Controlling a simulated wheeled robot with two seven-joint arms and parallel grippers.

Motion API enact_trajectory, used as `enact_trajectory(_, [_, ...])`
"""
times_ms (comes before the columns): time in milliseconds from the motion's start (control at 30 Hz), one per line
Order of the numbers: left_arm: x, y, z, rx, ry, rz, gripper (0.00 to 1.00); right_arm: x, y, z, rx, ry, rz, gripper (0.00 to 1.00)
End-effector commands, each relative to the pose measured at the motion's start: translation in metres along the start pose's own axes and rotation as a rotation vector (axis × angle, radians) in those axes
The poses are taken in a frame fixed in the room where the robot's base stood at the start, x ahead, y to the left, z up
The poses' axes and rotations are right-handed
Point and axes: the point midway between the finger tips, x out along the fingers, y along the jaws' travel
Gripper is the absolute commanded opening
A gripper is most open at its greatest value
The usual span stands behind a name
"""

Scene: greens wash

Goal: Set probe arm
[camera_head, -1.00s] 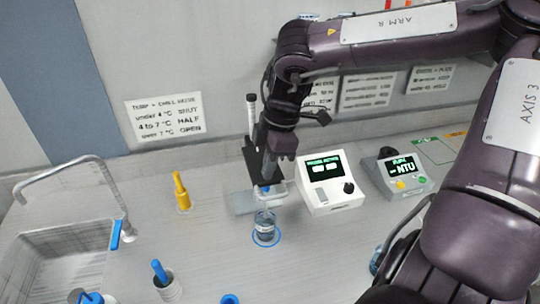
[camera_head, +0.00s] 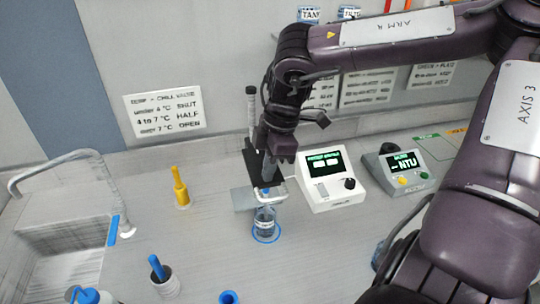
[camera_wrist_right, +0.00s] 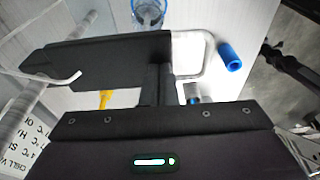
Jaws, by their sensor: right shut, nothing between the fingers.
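The probe stand has an upright post (camera_head: 251,105) rising behind a flat grey base (camera_head: 243,200). Its black probe arm (camera_head: 250,158) reaches forward from the post, and a pale bent rod shows at its front end. The arm also spans the right wrist view as a dark bar (camera_wrist_right: 110,58), with the white rod looped at its right end. A clear bottle (camera_head: 265,222) stands upright in a blue ring, just below the arm's front end. My right gripper (camera_head: 267,176) is shut and empty, at the probe arm; whether it touches cannot be told. My left gripper is out of view.
A white meter box (camera_head: 332,186) and a grey NTU meter (camera_head: 401,174) stand to the right. A yellow-handled tool (camera_head: 181,188), a blue-handled tool in a cup (camera_head: 163,279) and a blue cup (camera_head: 229,297) stand around. The sink (camera_head: 60,255) is at left.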

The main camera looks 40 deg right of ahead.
Motion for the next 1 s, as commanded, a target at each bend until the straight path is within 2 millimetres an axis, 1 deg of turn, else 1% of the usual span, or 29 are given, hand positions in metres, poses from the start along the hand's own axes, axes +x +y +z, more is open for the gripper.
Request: enact_trajectory(1000, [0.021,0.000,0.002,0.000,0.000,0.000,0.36,0.026,0.000,0.005,0.000,0.000,0.000,0.00])
